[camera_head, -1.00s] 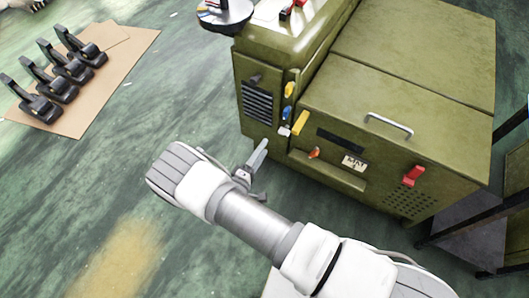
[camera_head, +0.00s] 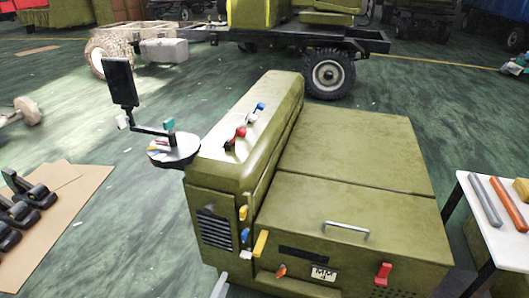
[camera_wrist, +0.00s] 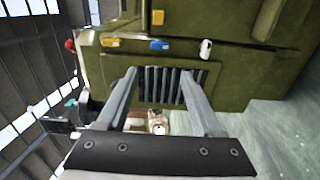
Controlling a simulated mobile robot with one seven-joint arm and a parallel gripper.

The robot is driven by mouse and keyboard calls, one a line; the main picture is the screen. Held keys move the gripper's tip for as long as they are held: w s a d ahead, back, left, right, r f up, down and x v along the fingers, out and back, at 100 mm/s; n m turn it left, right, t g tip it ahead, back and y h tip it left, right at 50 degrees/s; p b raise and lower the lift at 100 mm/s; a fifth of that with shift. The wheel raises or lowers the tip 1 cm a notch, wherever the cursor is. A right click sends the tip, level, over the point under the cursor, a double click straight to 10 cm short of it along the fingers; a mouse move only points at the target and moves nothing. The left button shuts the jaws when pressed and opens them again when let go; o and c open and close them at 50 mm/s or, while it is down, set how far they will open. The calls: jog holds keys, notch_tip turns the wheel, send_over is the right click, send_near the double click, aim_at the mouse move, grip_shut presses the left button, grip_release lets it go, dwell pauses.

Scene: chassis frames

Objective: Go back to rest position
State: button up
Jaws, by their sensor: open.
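My gripper (camera_wrist: 158,82) is open in the wrist view, its two grey fingers apart with nothing held between them. Beyond the fingertips is the dark louvred vent on the front of the olive-green machine (camera_wrist: 230,92). I cannot tell how far apart the fingertips and the vent are. In the head view, the machine (camera_head: 365,150) stands in the middle. Only a pale finger tip of my gripper (camera_head: 219,286) shows at the bottom edge, in front of the machine's lower left corner. The rest of my arm is out of that view.
A round tray with a screen on a stand (camera_head: 178,158) juts from the machine's left. Coloured levers (camera_head: 240,135) stick up on top. Black parts lie on cardboard (camera_head: 85,185) at left. A white table (camera_head: 510,245) stands at right. Open green floor lies behind and left.

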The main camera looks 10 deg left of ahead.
jog(key=w+d+r+m+g+h, duration=0.4)
jog(key=w+d+r+m+h, duration=0.15)
jog(key=r, duration=0.45)
jog(key=s+d+r+m+g, duration=0.2)
jog(key=d+r+m+g, duration=0.3)
jog(key=d+r, duration=0.5)
jog(key=s+d+r+m+g, duration=0.2)
jog(key=d+r+g, duration=0.5)
jog(key=d+r, duration=0.35)
jog(key=s+d+r+m+t+y, duration=0.2)
jog(key=s+d+r+y, duration=0.15)
jog(key=s+r, duration=0.3)
jog(key=s+d+r+m+t+y, duration=0.2)
jog(key=s+d+r+y, duration=0.1)
jog(key=s+r+y, duration=0.4)
notch_tip(320, 180, up, 18)
jog(key=h+p, duration=0.2)
jog(key=p, duration=1.7)
jog(key=shift+s+d+f, duration=0.15)
jog(key=shift+s, duration=0.05)
jog(key=shift+r+n+p, duration=0.25)
jog(key=shift+p, duration=0.15)
jog(key=shift+c, duration=1.4)
